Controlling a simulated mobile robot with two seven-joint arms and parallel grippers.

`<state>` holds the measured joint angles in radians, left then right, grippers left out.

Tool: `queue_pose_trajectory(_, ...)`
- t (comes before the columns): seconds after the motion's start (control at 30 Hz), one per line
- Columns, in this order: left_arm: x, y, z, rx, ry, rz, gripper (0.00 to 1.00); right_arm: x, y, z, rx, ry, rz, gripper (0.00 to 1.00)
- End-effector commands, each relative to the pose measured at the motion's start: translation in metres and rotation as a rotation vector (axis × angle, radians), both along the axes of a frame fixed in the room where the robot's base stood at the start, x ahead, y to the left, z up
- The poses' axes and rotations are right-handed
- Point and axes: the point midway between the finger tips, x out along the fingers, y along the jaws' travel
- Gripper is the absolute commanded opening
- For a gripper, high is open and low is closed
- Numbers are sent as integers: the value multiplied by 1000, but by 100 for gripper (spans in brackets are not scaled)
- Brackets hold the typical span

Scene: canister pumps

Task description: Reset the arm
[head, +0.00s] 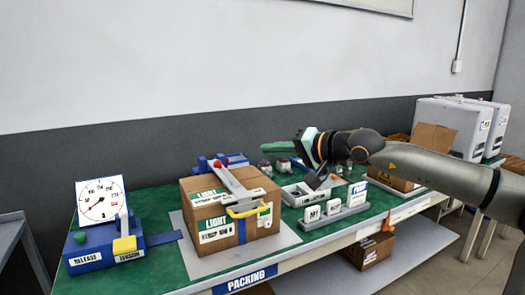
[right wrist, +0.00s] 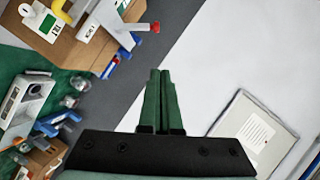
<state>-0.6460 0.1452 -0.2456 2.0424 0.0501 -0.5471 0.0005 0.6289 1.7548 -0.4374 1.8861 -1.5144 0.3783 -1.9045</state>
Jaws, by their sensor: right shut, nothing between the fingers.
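My right arm (head: 425,161) reaches in from the right in the head view, above the green table. Its gripper (head: 264,147) points left, with its green fingers together and empty, above and behind the right part of the cardboard box. In the right wrist view the two green fingers (right wrist: 159,76) lie side by side with nothing between them. The gripper touches nothing that I can see. My left gripper is not in view.
On the green table (head: 160,215) stand a cardboard box (head: 215,228) marked LIGHT with a yellow-handled tool (head: 245,209) on it, a blue unit with a dial (head: 100,201), a grey tray (head: 298,195) and a labelled block rack (head: 334,218). White cases (head: 460,118) stand right.

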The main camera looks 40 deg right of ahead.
Motion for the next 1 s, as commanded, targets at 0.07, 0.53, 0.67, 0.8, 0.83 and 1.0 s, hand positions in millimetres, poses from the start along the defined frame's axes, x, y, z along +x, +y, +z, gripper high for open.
queue_pose_trajectory(0.07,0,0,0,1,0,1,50,0,0,0,0,0,0,0)
queue_pose_trajectory(0.53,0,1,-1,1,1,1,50,19,80,-82,653,169,92,0)
queue_pose_trajectory(0.67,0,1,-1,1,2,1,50,20,131,-139,1251,353,72,0)
queue_pose_trajectory(0.8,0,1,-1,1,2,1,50,10,168,-196,1900,557,-51,0)
queue_pose_trajectory(0.83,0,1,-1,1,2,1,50,7,173,-209,2038,597,-92,0)
queue_pose_trajectory(1.0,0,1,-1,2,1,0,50,-19,198,-289,2819,778,-425,0)
